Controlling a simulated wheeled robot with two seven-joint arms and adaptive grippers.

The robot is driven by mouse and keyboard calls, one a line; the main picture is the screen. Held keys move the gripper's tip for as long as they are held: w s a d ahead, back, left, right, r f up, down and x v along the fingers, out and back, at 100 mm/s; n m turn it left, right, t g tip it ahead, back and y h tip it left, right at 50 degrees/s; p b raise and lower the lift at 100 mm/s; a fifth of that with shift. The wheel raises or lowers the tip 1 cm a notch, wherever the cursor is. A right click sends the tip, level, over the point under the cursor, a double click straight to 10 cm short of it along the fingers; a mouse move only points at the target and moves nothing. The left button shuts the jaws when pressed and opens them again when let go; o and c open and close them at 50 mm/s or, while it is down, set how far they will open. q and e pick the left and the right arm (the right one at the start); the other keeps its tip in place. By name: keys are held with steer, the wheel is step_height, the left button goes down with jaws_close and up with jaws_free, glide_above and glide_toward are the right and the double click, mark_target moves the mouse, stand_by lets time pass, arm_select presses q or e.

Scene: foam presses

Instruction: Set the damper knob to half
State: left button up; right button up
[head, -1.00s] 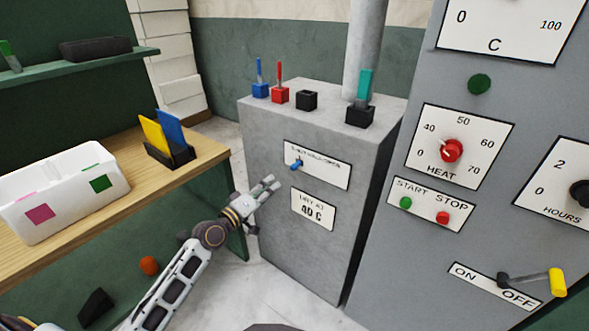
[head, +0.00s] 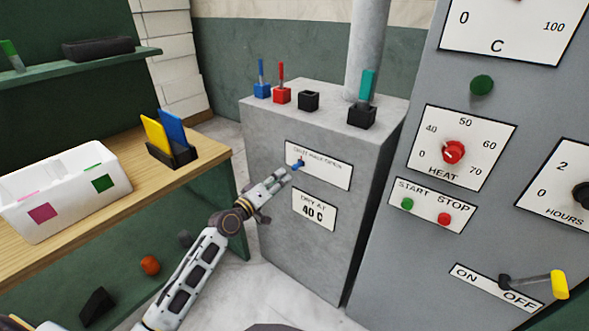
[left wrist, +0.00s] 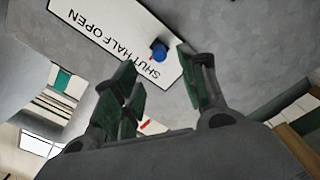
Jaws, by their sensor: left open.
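The damper knob (head: 298,164) is small and blue, on the left part of a white label plate (head: 325,168) on the grey box's front. In the left wrist view the plate reads SHUT HALF OPEN, and the blue knob (left wrist: 159,52) shows a small red mark on its side toward the word SHUT. My left gripper (head: 284,176) is close in front of the knob, at its lower left. In the left wrist view its two fingers (left wrist: 163,80) are apart, with the knob seen beyond the gap; I cannot tell whether they touch it. My right gripper is not in view.
The grey box (head: 275,225) carries blue, red and black holders on top and a DRY AT 40 C plate (head: 314,211). A control panel (head: 400,240) stands at right. A wooden bench (head: 215,155) with a white bin (head: 70,215) is at left.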

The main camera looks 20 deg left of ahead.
mark_target(293, 170)
arm_select(q)
steer(key=shift+x, duration=4.5)
steer(key=shift+c, duration=0.2)
jaws_close()
